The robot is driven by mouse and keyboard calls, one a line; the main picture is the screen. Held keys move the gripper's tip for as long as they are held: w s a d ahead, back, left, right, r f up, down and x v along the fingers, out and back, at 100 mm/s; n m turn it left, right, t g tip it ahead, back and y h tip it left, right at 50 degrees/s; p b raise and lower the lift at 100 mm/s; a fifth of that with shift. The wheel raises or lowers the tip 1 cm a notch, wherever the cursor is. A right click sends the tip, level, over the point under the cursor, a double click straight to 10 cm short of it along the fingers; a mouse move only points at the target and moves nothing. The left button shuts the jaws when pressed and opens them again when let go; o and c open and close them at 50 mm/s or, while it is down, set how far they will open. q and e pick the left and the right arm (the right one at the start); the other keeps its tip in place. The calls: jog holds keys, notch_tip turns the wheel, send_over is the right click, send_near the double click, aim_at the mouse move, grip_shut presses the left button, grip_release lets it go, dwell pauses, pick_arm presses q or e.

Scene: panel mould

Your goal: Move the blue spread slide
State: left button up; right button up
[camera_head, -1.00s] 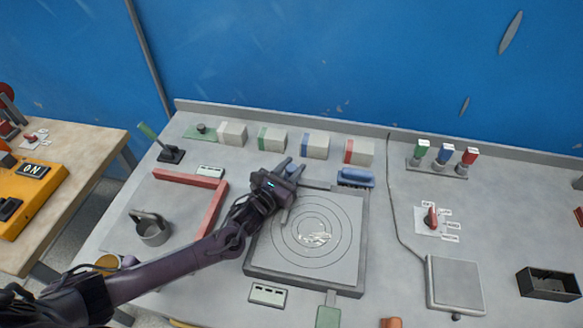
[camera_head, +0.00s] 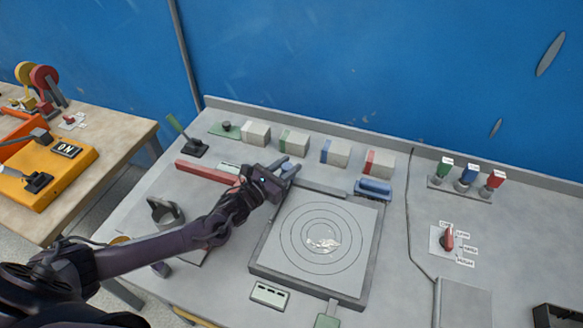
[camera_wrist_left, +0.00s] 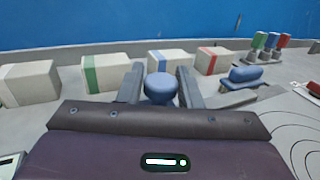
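A round blue knob (camera_wrist_left: 161,88), which I take to be the blue spread slide's, stands between the two fingers of my left gripper (camera_wrist_left: 161,78) in the left wrist view. The fingers lie close along both its sides and appear shut on it. In the head view my left gripper (camera_head: 289,169) is at the back left corner of the ringed grey plate (camera_head: 362,262), and its fingers mostly hide the knob. My right gripper is not in view.
White blocks with green (camera_head: 293,142), blue (camera_head: 335,152) and red (camera_head: 378,163) stripes stand behind the gripper. A red bar (camera_head: 207,172) lies left.

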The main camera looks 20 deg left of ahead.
pick_arm(q)
jog(key=shift+o, duration=1.1)
jog(key=shift+a, duration=0.25)
jog(key=shift+o, duration=0.6)
jog(key=shift+s+a+p, duration=0.15)
jog(key=shift+s+p, duration=0.15)
jog(key=shift+s, duration=0.1)
jog(key=p+v, duration=0.3)
jog(key=v, duration=0.4)
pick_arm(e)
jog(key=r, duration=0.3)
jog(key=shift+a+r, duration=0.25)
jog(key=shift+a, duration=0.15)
